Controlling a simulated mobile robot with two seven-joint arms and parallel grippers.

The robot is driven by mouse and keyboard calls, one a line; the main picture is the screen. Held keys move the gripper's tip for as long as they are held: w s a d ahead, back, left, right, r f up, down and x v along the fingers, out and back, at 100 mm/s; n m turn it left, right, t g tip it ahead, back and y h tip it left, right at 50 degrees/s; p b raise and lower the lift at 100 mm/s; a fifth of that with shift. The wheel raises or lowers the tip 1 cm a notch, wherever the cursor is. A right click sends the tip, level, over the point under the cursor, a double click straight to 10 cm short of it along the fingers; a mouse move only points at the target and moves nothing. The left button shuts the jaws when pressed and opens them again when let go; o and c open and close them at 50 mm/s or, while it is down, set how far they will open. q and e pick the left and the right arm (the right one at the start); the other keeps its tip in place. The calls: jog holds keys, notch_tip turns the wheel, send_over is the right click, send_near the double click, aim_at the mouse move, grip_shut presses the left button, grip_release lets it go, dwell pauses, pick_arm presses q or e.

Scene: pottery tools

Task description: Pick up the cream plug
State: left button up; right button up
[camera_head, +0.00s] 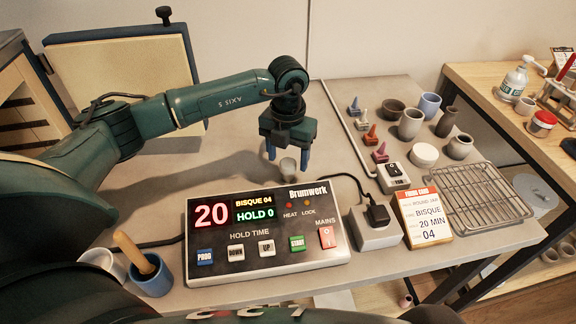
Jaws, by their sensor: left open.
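A small pale cream-grey piece (288,166), which looks like the cream plug, shows just behind the controller box. My left gripper (287,160) points down over it, with its two blue fingers apart, one on each side of the piece. The fingers do not visibly press on it; whether they touch it I cannot tell. My right gripper is not in view.
The controller box (262,258) stands close in front of my left gripper. A black plug (378,214) sits on a grey socket block (374,236). Several small cones, pots and a wire rack (478,196) fill the right side. The table's back left is clear.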

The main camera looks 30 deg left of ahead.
pick_arm(q)
jog(key=shift+a+f, duration=0.1)
jog(key=shift+f, duration=1.3)
jog(key=shift+c, duration=0.3)
jog(key=c, duration=1)
jog(key=shift+r, duration=0.1)
